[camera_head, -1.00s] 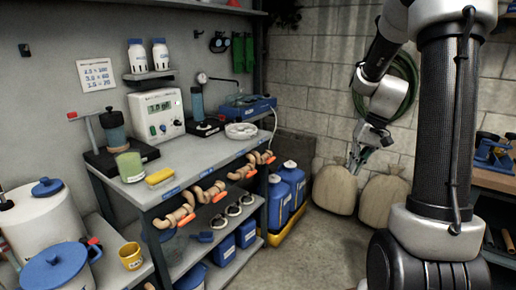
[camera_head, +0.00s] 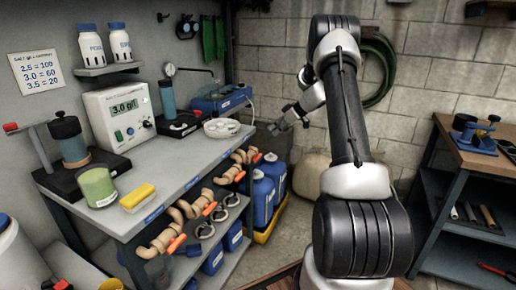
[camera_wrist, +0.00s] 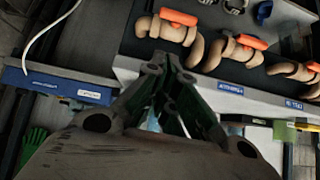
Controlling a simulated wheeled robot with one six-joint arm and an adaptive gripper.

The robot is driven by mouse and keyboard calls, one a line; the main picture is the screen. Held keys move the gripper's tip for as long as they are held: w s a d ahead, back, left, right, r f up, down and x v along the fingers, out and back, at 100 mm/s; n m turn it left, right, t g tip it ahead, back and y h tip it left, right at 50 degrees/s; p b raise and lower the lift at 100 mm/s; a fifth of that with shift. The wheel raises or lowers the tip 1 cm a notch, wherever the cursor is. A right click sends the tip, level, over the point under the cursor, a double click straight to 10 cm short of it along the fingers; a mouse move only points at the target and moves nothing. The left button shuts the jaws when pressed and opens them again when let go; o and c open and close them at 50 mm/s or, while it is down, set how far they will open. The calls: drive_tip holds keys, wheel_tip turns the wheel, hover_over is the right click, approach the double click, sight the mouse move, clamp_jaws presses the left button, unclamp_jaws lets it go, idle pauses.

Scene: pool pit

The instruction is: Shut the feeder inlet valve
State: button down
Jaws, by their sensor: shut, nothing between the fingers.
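Several tan pipe valves with orange levers sit in a row under the front edge of the grey bench: a near one (camera_head: 176,243), then others (camera_head: 209,209) (camera_head: 240,177) toward the back. In the wrist view, three orange levers (camera_wrist: 179,17) (camera_wrist: 251,42) (camera_wrist: 313,66) show at the top and right, each seeming to lie roughly along its pipe. Small blue labels are on the bench edge, but I cannot read which valve is the feeder inlet. My gripper (camera_head: 279,128) is shut and empty, beyond the bench's far right end; it also shows in the wrist view (camera_wrist: 163,70), apart from the levers.
The grey bench (camera_head: 150,207) carries a meter (camera_head: 118,112), a green jar (camera_head: 96,187) and a yellow sponge (camera_head: 138,197). Blue jugs (camera_head: 264,195) stand in a yellow tray beside it. A wooden workbench (camera_head: 462,157) is at right. Some floor is clear between.

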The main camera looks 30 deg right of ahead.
hover_over(261, 155)
wheel_tip(261, 155, down, 8)
drive_tip(key=shift+w+r, duration=0.15)
wheel_tip(261, 155, down, 2)
drive_tip(key=shift+f, duration=0.75)
